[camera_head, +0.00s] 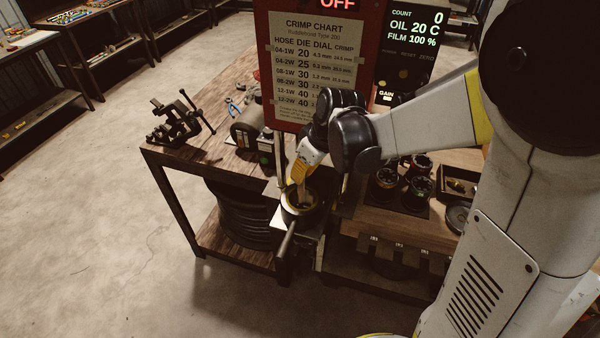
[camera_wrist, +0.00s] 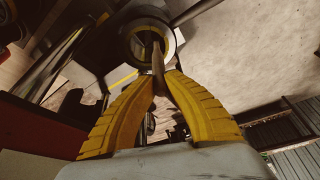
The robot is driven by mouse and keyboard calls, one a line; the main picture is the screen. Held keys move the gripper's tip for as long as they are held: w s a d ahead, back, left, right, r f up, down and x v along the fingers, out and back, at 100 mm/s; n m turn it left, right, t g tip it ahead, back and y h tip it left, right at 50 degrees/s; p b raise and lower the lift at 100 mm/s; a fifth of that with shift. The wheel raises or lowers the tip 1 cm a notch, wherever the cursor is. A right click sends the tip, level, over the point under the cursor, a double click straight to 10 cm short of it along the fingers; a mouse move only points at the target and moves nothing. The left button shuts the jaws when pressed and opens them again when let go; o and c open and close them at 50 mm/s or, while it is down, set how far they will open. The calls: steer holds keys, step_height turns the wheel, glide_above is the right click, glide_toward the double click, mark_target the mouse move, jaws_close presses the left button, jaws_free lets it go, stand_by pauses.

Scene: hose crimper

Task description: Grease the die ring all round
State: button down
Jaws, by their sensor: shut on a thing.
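The die ring (camera_wrist: 128,45) is a dark round ring with a yellowish inner band in the wrist view. In the head view the ring (camera_head: 288,214) sits in the crimper head at the table's front corner. My gripper (camera_wrist: 160,82) has yellow fingers shut on a slim brownish tool, seemingly a grease brush (camera_wrist: 158,62). The tool's far end reaches into the ring's opening. My gripper also shows in the head view (camera_head: 299,172), just above the ring. Whether the tip touches the inner wall is hard to tell.
A red panel with a crimp chart (camera_head: 318,60) reads OFF. A black display (camera_head: 412,40) reads FILM 100 %. A long lever (camera_head: 287,240) sticks out in front of the crimper. A vise (camera_head: 178,120) stands left; dies (camera_head: 418,190) stand right. Open floor lies left.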

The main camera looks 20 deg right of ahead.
steer(key=shift+s+d, duration=0.15)
steer(key=shift+d, duration=0.15)
step_height(320, 180, up, 7)
steer(key=w+p, duration=0.2)
steer(key=p, duration=0.2)
steer(key=shift+w+d+r+p, duration=0.2)
steer(key=shift+w+d+p, duration=0.1)
steer(key=shift+p, duration=0.05)
stand_by(0.4)
stand_by(0.4)
